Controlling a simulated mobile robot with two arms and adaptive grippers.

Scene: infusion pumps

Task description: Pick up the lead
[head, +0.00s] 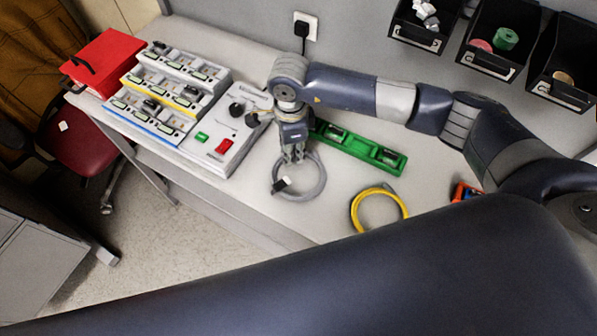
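A grey coiled lead (322,184) with a dark and white plug end (281,186) lies on the pale workbench. My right gripper (295,160) points down at the far side of the coil, with its fingertips at or just over the cable. The view is too small to tell whether the fingers touch the cable or are closed on it. My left gripper is out of view.
A grey test panel (232,128) with a red switch and several pump units (160,92) stand to the left. Black bins (493,62) hang on the wall.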

